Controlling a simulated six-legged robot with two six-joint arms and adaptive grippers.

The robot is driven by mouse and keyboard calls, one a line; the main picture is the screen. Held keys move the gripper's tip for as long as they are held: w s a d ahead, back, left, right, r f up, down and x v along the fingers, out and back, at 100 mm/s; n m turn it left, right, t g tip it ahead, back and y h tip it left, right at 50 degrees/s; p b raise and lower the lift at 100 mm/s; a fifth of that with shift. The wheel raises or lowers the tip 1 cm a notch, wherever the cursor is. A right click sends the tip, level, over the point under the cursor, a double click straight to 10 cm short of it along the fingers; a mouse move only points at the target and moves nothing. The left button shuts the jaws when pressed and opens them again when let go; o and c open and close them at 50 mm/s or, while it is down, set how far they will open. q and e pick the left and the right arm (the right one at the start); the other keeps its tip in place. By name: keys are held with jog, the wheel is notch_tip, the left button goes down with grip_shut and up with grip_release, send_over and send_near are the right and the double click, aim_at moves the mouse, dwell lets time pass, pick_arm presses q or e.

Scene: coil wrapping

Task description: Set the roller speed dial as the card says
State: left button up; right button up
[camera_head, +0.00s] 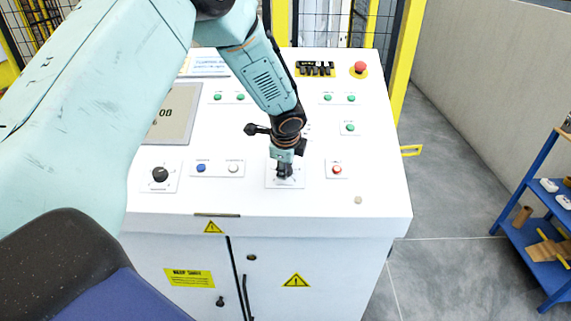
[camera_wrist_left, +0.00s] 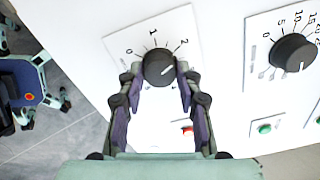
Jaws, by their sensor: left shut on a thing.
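In the head view my left gripper (camera_head: 285,172) points down at the white console top, over a dial plate (camera_head: 271,184). In the left wrist view its two fingers (camera_wrist_left: 158,88) are shut on a black dial (camera_wrist_left: 158,66), one on each side. The plate is marked 0, 1, 2; the dial's white mark points right and slightly up, below the 2. A second black dial (camera_wrist_left: 293,53) with a finer scale, including 5 and 10, is to its right. A white and blue card (camera_head: 206,66) lies at the console's back, partly behind my arm, its text unreadable. My right gripper is out of view.
Another black dial (camera_head: 160,174) sits at the left, near a screen (camera_head: 176,113) partly hidden by my arm. A red button (camera_head: 336,170) is right of the gripper. A red mushroom button (camera_head: 360,67) is at the back. A blue shelf (camera_head: 540,225) stands at the right.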

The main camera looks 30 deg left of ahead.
pick_arm(q)
jog(key=shift+w+r, duration=0.1)
jog(key=shift+r, duration=0.05)
jog(key=o, duration=1.1)
jog(key=shift+d, duration=0.1)
jog(key=shift+o, duration=0.2)
jog(key=v, duration=1.2)
